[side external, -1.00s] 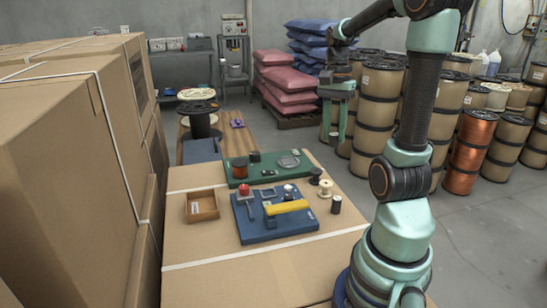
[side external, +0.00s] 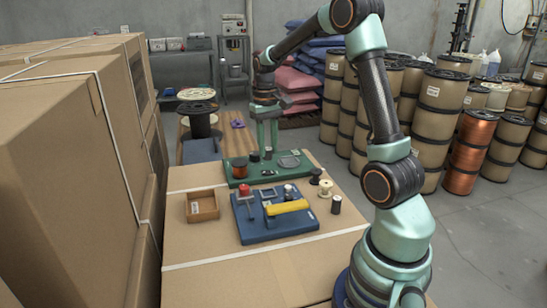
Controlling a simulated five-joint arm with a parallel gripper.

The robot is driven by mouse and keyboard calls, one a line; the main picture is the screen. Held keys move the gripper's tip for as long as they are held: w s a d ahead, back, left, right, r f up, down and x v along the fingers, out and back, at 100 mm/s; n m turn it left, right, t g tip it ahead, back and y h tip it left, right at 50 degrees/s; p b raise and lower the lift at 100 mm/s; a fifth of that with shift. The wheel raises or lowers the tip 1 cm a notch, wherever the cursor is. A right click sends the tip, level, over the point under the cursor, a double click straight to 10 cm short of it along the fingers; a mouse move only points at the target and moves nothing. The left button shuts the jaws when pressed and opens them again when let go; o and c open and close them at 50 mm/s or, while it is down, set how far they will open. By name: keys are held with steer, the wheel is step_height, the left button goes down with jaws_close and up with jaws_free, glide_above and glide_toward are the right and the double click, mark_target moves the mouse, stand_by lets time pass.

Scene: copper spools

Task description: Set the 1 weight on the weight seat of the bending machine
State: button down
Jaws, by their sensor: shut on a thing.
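My gripper (side external: 267,147) points down over the back of a green board (side external: 240,183). Its two fingers are closed around a small dark piece (side external: 267,154), which looks like the weight; no number is readable. The piece is low over or touching the board; I cannot tell which. A dark upright piece (side external: 254,157) stands just left of it, and a grey plate (side external: 289,162) lies to the right. In front is a blue-based device (side external: 280,233) with a yellow bar (side external: 287,207) and a red knob (side external: 244,189). I cannot tell which part is the weight seat.
A copper spool (side external: 240,168) stands on the green board's left. A wooden tray (side external: 202,208) lies left of the blue base. Small spools (side external: 325,189) stand to the right. Tall cartons (side external: 70,190) wall off the left side. The carton top in front is clear.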

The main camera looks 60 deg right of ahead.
step_height(320, 180, down, 12)
steer(key=shift+r, duration=0.1)
stand_by(0.4)
steer(key=shift+f, duration=0.35)
steer(key=c, duration=0.6)
jaws_free()
steer(key=shift+r, duration=0.1)
